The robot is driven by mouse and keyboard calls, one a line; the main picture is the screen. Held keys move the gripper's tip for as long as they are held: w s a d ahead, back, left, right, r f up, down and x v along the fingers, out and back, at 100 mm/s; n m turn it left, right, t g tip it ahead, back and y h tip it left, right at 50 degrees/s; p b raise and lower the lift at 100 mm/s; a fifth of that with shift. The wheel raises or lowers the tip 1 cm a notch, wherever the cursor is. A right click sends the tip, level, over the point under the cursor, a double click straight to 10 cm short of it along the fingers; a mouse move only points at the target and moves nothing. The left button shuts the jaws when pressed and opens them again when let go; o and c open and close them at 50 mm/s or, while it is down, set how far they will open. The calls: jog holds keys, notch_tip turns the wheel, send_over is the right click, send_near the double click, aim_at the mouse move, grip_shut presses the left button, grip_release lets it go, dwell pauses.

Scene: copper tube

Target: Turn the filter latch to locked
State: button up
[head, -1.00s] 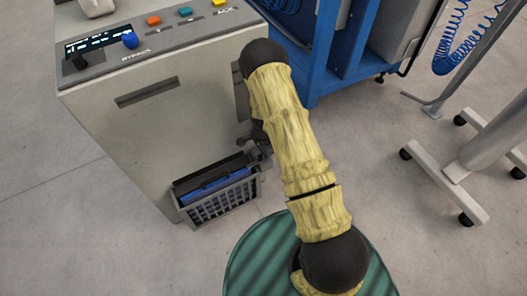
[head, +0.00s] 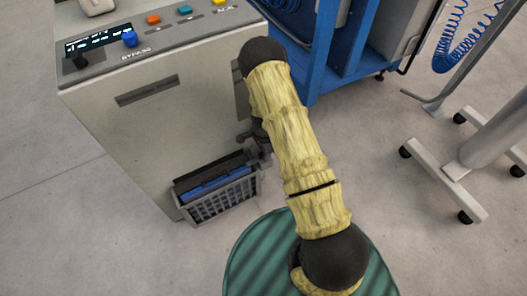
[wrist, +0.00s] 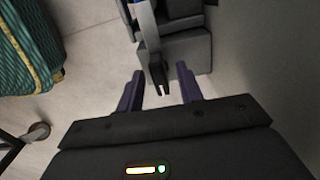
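My gripper (wrist: 160,70) is open in the wrist view, with its two dark purple fingers spread apart. A dark, narrow lever-like piece with a notched end (wrist: 156,72) lies between the fingers in that picture, with gaps on both sides. It may be the filter latch, but I cannot tell for sure, nor which way it is turned. Grey blocky parts (wrist: 180,50) are just beyond it. In the head view my gripper (head: 258,143) is small and partly hidden behind my arm, beside the right side of the grey machine (head: 130,150). The latch cannot be made out there.
The panel on top has buttons and a blue knob (head: 130,40). A blue frame (head: 325,60) stands behind, and a wheeled stand (head: 465,170) is at right. Floor between is clear.

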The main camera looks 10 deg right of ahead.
notch_tip(320, 180, up, 17)
jog(key=p, duration=0.4)
jog(key=shift+r, duration=0.2)
dwell(0.3)
jog(key=s+r+n+t, duration=0.3)
jog(key=s+r+n, duration=1.2)
jog(key=s+r, duration=0.45)
notch_tip(320, 180, up, 26)
jog(key=w+p, duration=0.1)
jog(key=p, duration=2.4)
jog(key=shift+w+d+r+p, duration=0.25)
jog(key=shift+d+p, duration=0.05)
